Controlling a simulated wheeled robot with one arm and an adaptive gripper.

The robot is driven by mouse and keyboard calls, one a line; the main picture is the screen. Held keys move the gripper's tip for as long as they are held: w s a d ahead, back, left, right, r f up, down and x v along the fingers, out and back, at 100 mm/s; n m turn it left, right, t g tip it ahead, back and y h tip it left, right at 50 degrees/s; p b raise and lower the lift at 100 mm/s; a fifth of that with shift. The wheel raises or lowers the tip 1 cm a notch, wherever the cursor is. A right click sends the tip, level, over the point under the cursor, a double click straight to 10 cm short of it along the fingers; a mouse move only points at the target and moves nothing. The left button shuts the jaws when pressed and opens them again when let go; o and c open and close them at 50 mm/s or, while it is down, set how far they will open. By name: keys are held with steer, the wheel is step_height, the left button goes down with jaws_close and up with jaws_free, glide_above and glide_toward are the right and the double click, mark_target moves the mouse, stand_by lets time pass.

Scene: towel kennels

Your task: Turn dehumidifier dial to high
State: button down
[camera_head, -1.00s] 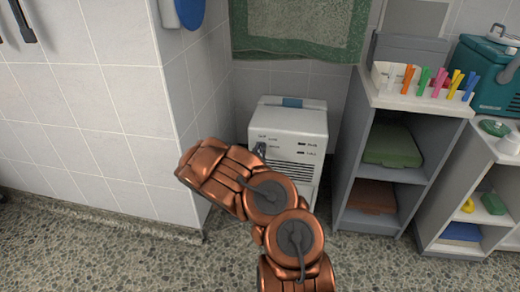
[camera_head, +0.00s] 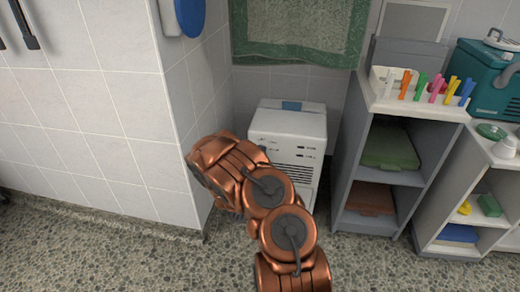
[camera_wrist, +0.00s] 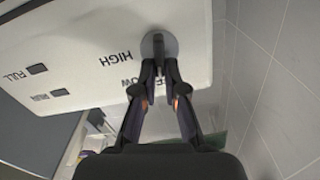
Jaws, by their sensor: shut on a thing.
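The dehumidifier (camera_head: 290,122) is a white box standing on the floor in the corner by the tiled wall. Its front panel fills much of the wrist view, turned over, with the words HIGH, LOW and a partly hidden OFF. The dial (camera_wrist: 158,42) is a grey round knob with a raised bar. My gripper (camera_wrist: 160,68) is shut on the dial's bar, its two dark fingers meeting there. Which mark the dial points to is hard to tell. In the head view, my copper arm hides the gripper and the dial.
A grey shelf unit (camera_head: 345,205) with folded towels stands close on the right, with a box of coloured pegs (camera_head: 425,88) on top. A tiled wall (camera_head: 110,130) stands close on the left. A green towel (camera_head: 300,30) hangs above the dehumidifier.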

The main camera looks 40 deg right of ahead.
steer(key=shift+s+d+f+m+b, duration=0.15)
steer(key=shift+f+m+b, duration=0.1)
steer(key=shift+m, duration=2.35)
steer(key=shift+s+d+f+m+b, duration=0.15)
steer(key=shift+f+m+b, duration=0.1)
steer(key=shift+m, duration=2.35)
steer(key=shift+s+d+f+m+b, duration=0.15)
steer(key=shift+f+m+b, duration=0.1)
steer(key=shift+m, duration=2.35)
steer(key=shift+a, duration=0.1)
steer(key=c, duration=1.2)
jaws_free()
steer(key=shift+c, duration=0.2)
steer(key=shift+s+a, duration=0.1)
steer(key=shift+a, duration=0.05)
